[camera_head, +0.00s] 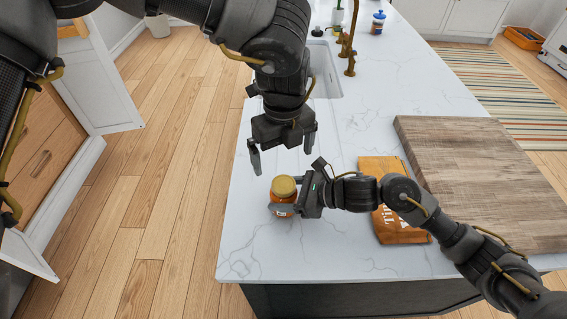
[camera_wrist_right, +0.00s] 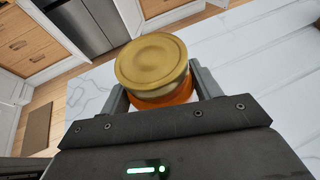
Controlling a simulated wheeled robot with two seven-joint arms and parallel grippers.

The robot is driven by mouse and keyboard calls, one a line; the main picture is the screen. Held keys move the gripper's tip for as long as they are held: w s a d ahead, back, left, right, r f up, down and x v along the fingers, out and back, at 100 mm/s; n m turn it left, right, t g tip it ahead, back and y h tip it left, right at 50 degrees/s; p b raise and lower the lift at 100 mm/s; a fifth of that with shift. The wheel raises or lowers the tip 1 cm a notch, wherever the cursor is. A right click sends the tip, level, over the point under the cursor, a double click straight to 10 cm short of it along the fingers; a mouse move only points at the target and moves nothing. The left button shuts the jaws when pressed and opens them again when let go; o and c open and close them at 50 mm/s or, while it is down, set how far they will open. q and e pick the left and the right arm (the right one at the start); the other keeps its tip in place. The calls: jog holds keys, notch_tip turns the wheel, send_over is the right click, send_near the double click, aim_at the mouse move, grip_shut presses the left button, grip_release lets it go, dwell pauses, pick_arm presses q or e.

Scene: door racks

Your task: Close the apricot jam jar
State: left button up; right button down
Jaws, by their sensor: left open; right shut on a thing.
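The apricot jam jar (camera_head: 281,210) stands upright on the white marble counter near its left edge. It has orange contents and a label. A gold lid (camera_head: 284,186) sits on top of it; I cannot tell whether it is screwed tight. My right gripper (camera_head: 284,203) is shut on the jar's body, below the lid. In the right wrist view the lid (camera_wrist_right: 151,62) and the orange jar body (camera_wrist_right: 163,97) show between the two fingers. My left gripper (camera_head: 284,152) is open and empty, pointing down, above and slightly behind the jar.
An orange bag (camera_head: 385,168) lies right of the jar, partly behind my right arm. A large wooden board (camera_head: 475,175) lies farther right. A sink (camera_head: 325,72) with a brass faucet (camera_head: 349,45) and a blue bottle (camera_head: 378,22) are at the back. The counter's front left is clear.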

pick_arm(q)
notch_tip(320, 180, up, 8)
jog(key=shift+f, duration=0.15)
pick_arm(e)
jog(key=shift+c, duration=1.3)
grip_release()
pick_arm(q)
jog(key=shift+f, duration=0.1)
pick_arm(e)
jog(key=shift+d, duration=0.1)
jog(key=shift+d+r, duration=0.1)
jog(key=shift+d, duration=0.2)
jog(key=b+v, duration=0.3)
jog(key=v, duration=0.5)
jog(key=shift+s+d+r+b, duration=0.1)
jog(key=shift+d+b, duration=0.2)
jog(key=shift+d, duration=0.05)
pick_arm(q)
jog(key=shift+f, duration=1.85)
pick_arm(e)
jog(key=shift+s+d+r, duration=0.25)
jog(key=shift+d+r, duration=0.15)
jog(key=shift+d, duration=0.1)
